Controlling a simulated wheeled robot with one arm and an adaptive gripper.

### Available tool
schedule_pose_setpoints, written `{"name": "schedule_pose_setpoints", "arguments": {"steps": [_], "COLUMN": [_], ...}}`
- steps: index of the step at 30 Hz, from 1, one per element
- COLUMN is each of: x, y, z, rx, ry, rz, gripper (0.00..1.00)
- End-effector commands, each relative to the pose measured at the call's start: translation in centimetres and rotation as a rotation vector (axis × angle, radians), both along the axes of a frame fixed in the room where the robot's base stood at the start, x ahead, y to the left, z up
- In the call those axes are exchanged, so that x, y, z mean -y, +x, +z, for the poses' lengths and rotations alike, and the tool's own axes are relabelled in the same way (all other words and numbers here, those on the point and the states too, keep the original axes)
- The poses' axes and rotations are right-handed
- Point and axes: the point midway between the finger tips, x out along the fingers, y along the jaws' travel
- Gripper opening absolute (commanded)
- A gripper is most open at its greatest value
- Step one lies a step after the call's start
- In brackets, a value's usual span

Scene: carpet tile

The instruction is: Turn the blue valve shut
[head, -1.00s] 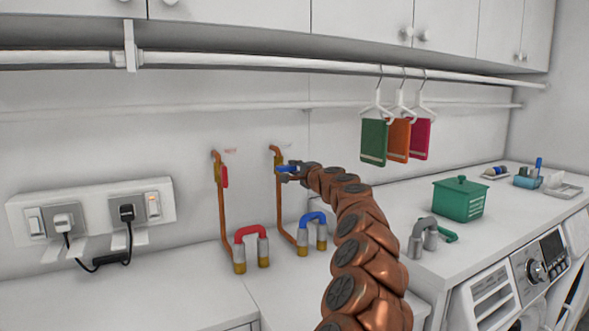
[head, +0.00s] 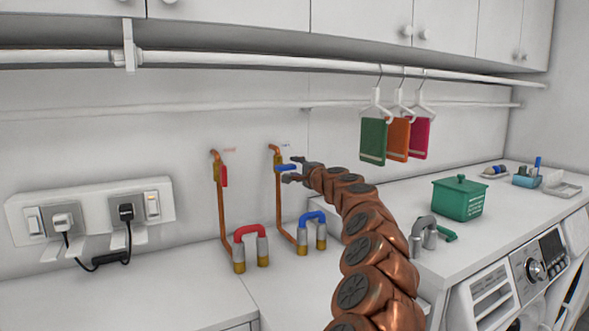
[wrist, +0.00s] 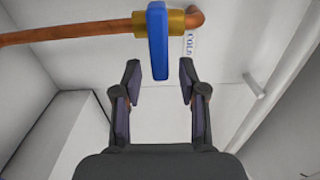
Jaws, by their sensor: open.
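The blue valve handle (head: 286,168) is on the right-hand copper pipe on the back wall. It lies level, across the upright pipe. In the wrist view the blue handle (wrist: 158,40) crosses the pipe and its brass body (wrist: 180,22) at a right angle, beside a label reading COLD. My gripper (head: 291,170) is just right of the handle in the head view. In the wrist view my gripper (wrist: 161,72) is open, with the handle's near end showing between the fingertips. No finger visibly touches it.
A red valve handle (head: 224,176) points along the left-hand copper pipe (head: 221,215). Red (head: 250,231) and blue (head: 311,217) bent hoses stand below. A white rail (head: 230,60) runs above, with hanging cloths (head: 373,141) to the right. A green box (head: 459,201) sits on the counter.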

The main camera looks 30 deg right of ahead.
Motion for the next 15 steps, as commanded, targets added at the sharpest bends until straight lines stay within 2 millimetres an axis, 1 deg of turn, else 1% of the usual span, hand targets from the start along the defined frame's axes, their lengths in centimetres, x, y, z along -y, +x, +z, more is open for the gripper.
{"name": "schedule_pose_setpoints", "arguments": {"steps": [15], "x": [-0.5], "y": [-3.7], "z": [0.0], "rx": [0.001], "ry": [0.003], "rz": [0.004], "gripper": [0.42]}}
